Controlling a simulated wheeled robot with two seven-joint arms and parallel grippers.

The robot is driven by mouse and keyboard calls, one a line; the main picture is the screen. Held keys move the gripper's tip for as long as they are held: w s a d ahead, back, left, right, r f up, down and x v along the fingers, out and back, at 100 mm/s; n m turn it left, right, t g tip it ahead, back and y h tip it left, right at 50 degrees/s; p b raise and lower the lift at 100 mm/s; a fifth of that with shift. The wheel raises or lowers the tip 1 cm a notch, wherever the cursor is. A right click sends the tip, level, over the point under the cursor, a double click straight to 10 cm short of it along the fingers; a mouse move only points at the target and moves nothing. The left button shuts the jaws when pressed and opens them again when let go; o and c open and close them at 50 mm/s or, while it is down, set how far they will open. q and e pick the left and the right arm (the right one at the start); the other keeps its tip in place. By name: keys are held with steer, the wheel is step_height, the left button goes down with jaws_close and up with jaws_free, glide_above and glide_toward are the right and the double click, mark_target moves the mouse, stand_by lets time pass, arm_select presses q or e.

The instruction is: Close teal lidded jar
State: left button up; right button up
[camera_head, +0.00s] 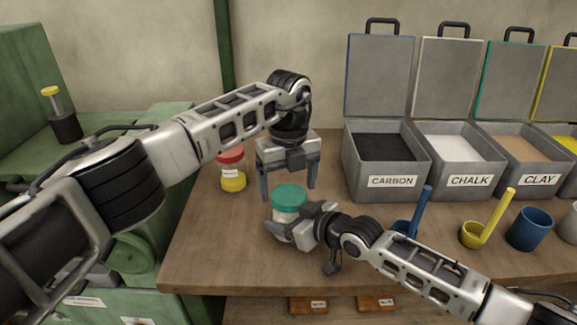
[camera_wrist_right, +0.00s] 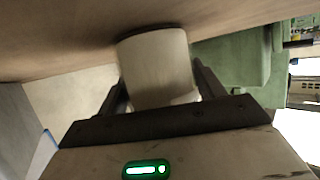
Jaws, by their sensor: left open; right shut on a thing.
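The jar with a teal lid (camera_head: 289,197) stands on the wooden table, its lid resting on top; whether the lid is screwed tight I cannot tell. My right gripper (camera_head: 284,231) is shut around the pale jar body, which also shows between the fingers in the right wrist view (camera_wrist_right: 158,68). The right hand hides the lower part of the jar in the head view. My left gripper (camera_head: 289,185) is open, pointing down, with its fingers above and behind the lid, one to each side. It looks empty.
A red-lidded jar (camera_head: 232,170) with yellow contents stands left of my left gripper. Open bins labelled carbon (camera_head: 391,182), chalk (camera_head: 470,181) and clay (camera_head: 540,181) line the back right. A blue scoop (camera_head: 424,205), a yellow scoop (camera_head: 475,234) and a blue cup (camera_head: 530,229) stand in front.

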arm_select(q)
steer(key=shift+f, duration=0.8)
steer(key=c, duration=1)
steer(key=m, duration=0.3)
steer(key=shift+m, duration=0.3)
steer(key=o, duration=1.1)
